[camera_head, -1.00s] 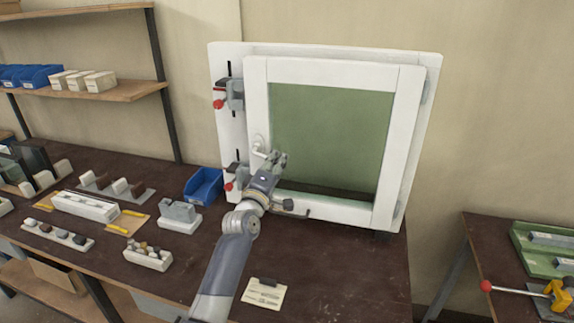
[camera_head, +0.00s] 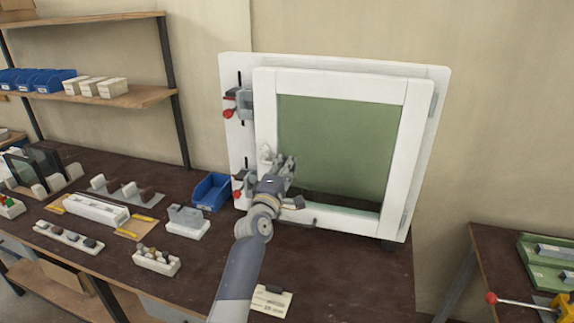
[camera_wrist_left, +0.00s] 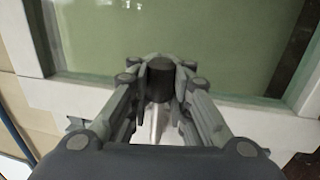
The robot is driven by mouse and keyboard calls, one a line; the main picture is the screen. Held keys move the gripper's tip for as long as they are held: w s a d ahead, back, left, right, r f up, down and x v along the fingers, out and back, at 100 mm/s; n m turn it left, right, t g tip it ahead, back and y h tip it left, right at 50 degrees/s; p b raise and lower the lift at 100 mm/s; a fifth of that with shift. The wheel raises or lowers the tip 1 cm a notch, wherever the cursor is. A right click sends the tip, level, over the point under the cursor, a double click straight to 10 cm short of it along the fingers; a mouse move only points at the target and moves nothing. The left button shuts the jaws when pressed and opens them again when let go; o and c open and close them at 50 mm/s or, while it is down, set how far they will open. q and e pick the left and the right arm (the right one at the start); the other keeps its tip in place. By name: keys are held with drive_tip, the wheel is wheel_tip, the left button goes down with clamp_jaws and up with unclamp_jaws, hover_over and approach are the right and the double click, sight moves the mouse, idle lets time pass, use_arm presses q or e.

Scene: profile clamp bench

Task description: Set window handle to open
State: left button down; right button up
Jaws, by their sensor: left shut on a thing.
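The window is a white frame (camera_head: 265,110) around a green pane (camera_head: 335,145), standing upright on the bench. The pale window handle (camera_head: 265,153) is on the left upright of the inner frame, partly hidden by my left gripper. My left gripper (camera_head: 286,163) is at the handle, in front of the lower left of the pane. In the left wrist view its fingers (camera_wrist_left: 160,68) are closed around the dark end of the handle (camera_wrist_left: 160,80), and a pale shaft runs back between them. The exact angle of the handle is hard to tell. My right gripper is not in view.
Red-tipped clamps (camera_head: 238,103) sit on the left edge of the outer frame. A blue bin (camera_head: 212,191) and trays of small parts stand to the left on the dark bench. A card (camera_head: 272,301) lies near the front. Bench right of the card is clear.

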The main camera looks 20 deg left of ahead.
use_arm(q)
drive_tip(key=c, duration=1.4)
unclamp_jaws()
drive_tip(key=shift+a+f, duration=0.1)
drive_tip(key=shift+a, duration=0.05)
drive_tip(key=shift+c, duration=0.2)
drive_tip(key=shift+a, duration=0.1)
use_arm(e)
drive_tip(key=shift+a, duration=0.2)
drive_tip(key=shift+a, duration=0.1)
use_arm(q)
drive_tip(key=s+f, duration=0.1)
drive_tip(key=s, duration=1.1)
drive_tip(key=shift+a+f, duration=0.15)
drive_tip(key=shift+f, duration=0.25)
